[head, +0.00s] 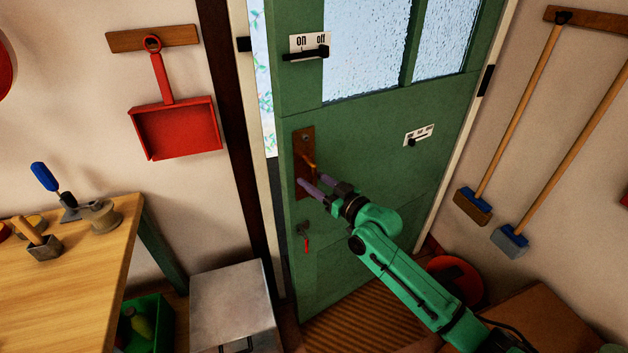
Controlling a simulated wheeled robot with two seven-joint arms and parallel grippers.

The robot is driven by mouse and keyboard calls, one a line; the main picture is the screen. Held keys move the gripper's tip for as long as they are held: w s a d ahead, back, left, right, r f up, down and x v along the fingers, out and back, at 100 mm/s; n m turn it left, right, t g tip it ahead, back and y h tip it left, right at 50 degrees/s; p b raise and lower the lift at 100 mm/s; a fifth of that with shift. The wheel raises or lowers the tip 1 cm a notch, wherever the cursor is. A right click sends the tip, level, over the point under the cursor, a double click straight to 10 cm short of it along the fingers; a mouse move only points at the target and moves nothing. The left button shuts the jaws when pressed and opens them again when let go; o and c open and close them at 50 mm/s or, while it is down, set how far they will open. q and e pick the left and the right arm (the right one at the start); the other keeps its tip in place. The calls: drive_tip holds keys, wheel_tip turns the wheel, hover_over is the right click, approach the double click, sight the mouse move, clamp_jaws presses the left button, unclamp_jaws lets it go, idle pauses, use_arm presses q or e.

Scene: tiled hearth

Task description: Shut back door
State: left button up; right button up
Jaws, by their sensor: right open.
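The green back door (370,115) with frosted glass panes stands ajar in the middle of the head view. A bright gap shows along its left edge, beside the frame. A brown handle plate (302,143) with a small brass-coloured handle (311,163) is near that edge. A key with a red tag (306,243) hangs below it. My right gripper (314,183) is open at the door, just below the handle. I cannot tell whether its fingers touch the door or plate. My left gripper is not in view.
A wooden bench (85,265) with tools stands at the left. A grey metal box (232,300) sits on the floor left of the door. Two brooms (515,110) hang on the right wall. A red round object (457,277) lies near the door's foot.

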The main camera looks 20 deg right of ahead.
clamp_jaws()
idle(1.3)
